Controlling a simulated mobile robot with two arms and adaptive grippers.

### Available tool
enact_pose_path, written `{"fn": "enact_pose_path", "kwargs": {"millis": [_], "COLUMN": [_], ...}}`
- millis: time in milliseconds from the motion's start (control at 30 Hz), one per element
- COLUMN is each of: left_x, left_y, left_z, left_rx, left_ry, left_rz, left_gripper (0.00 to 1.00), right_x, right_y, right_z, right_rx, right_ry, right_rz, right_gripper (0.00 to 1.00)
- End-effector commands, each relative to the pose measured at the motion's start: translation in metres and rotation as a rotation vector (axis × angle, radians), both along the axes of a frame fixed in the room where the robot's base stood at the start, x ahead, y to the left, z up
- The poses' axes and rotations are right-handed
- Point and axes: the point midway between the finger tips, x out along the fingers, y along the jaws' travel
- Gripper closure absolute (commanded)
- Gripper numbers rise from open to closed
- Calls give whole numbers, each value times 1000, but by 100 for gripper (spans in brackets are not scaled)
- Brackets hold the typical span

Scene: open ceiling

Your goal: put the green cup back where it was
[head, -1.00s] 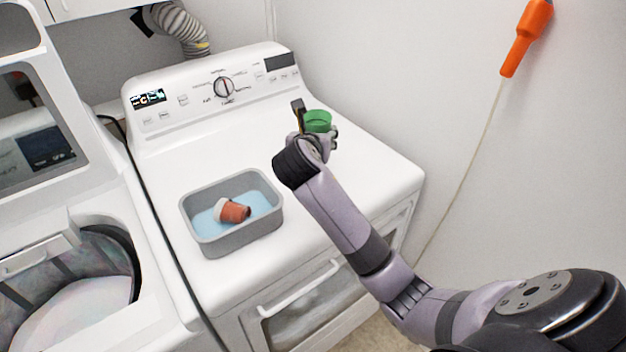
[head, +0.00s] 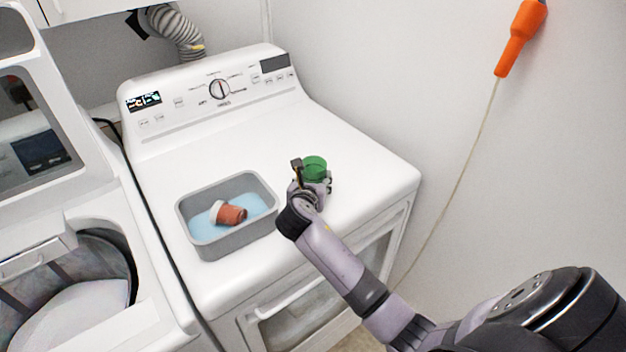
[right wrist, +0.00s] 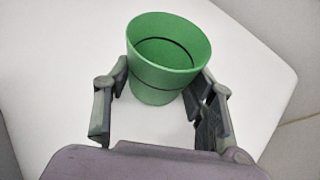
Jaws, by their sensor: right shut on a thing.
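The green cup (head: 314,168) is upright over the right part of the white dryer top, to the right of the grey tub. It also shows in the right wrist view (right wrist: 165,62), with its open mouth up and its inside empty. My right gripper (head: 312,184) is shut on the cup, with a finger on each side of it (right wrist: 158,92). I cannot tell whether the cup's base touches the dryer top. My left gripper is not in view.
A grey tub (head: 226,250) with a blue inside stands on the dryer top (head: 350,150) and holds a red-brown and white cup (head: 230,214) on its side. An open washer (head: 95,300) is at the left. The wall is close on the right. The dryer top behind the cup is clear.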

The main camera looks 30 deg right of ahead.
Motion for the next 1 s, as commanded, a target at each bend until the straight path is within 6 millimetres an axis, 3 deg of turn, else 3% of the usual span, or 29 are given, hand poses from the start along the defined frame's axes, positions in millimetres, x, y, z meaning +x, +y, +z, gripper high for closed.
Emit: {"fn": "enact_pose_path", "kwargs": {"millis": [567, 600, 900, 1000], "left_x": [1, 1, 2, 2], "left_y": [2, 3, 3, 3], "left_z": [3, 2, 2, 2], "left_rx": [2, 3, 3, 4], "left_ry": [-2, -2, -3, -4], "left_rz": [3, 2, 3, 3], "left_gripper": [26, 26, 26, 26], "right_x": [-1, -2, -3, -3], "right_y": [0, 0, 1, 1], "right_z": [-16, -16, -20, -20], "right_rx": [3, 5, 9, 9], "right_ry": [8, 9, 16, 16], "right_rz": [-1, -1, -4, -4], "right_gripper": [80, 49, 29, 29]}}
